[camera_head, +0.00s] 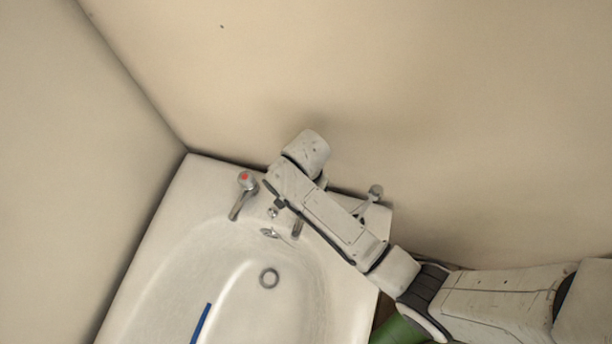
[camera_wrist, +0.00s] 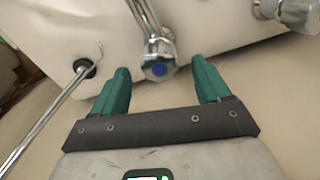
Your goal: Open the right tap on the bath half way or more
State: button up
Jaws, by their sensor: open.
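The bath's right tap (camera_wrist: 160,52) is chrome with a blue cap and shows in the wrist view. My gripper (camera_wrist: 161,66) is open, with its two green fingers on either side of the tap's head. A gap shows on each side, and I see no clear contact. In the head view my arm covers the right tap's head and my gripper; a chrome spout (camera_head: 298,228) shows beside the arm. The white bath (camera_head: 165,222) stands in the corner. The left tap (camera_head: 246,182), with a red cap, stands left of my arm.
The walls (camera_head: 450,120) stand close behind and left of the bath. A thin metal rod (camera_wrist: 50,112) enters a dark round hole left of my fingers. A blue strip (camera_head: 201,322) lies in the basin. A green object (camera_head: 398,331) is beside the bath, under my arm.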

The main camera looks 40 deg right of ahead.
jog(key=shift+f, duration=1.7)
jog(key=shift+c, duration=0.4)
jog(key=c, duration=0.9)
jog(key=shift+c, duration=0.2)
